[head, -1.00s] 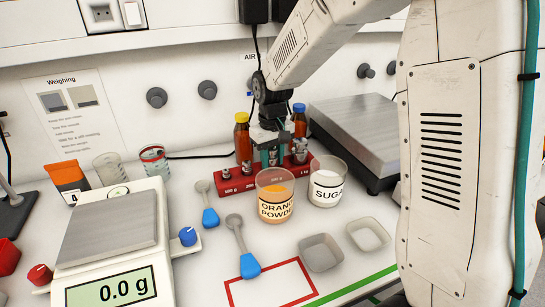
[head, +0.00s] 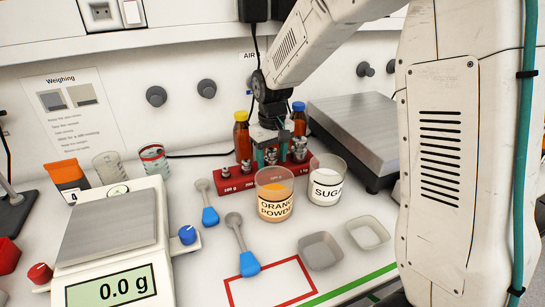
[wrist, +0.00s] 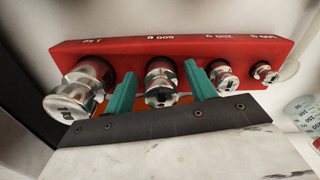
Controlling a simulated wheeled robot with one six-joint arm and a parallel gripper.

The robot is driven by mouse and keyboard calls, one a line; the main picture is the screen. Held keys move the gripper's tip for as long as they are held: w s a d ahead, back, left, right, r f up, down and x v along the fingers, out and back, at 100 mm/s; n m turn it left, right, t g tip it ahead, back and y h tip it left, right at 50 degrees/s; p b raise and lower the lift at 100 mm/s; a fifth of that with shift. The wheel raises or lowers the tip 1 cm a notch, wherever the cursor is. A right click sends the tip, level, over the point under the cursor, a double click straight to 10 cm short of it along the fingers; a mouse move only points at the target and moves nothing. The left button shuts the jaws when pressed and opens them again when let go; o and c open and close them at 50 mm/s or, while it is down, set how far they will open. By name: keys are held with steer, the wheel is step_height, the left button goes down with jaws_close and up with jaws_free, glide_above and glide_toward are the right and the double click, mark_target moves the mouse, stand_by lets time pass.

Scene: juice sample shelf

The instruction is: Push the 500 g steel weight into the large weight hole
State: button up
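The red weight block (head: 228,184) stands at the back of the bench under my gripper. It also shows in the wrist view (wrist: 215,47), with its labels upside down. The 500 g steel weight (wrist: 160,82) is at the 500 g label, between the 1 kg weight (wrist: 85,85) and the 200 g weight (wrist: 222,76). My gripper (wrist: 162,92) is open, with one teal finger on each side of the 500 g weight and visible gaps to it. In the head view my gripper (head: 271,154) hangs over the block. The holes under the weights are hidden.
The orange powder beaker (head: 274,195) and sugar beaker (head: 326,182) stand close in front of the block. Two bottles, one a yellow-capped bottle (head: 242,138), stand close behind. A large grey scale (head: 368,125) is to the right. The white balance (head: 112,245) reads 0.0 g.

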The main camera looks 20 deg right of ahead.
mark_target(273, 151)
steer(key=shift+s+f, duration=0.1)
steer(key=shift+s, duration=0.05)
step_height(273, 151, up, 7)
steer(key=shift+r, duration=0.5)
steer(key=shift+s+r, duration=0.1)
steer(key=shift+r, duration=0.1)
steer(key=s+d+r+m, duration=0.1)
steer(key=s+r, duration=0.2)
steer(key=s, duration=0.4)
steer(key=s+d+r, duration=0.1)
steer(key=s+r, duration=0.3)
steer(key=s, duration=0.3)
steer(key=s+d+f+m+t, duration=0.1)
steer(key=s+f, duration=0.1)
steer(key=s, duration=1.5)
steer(key=shift+s, duration=0.15)
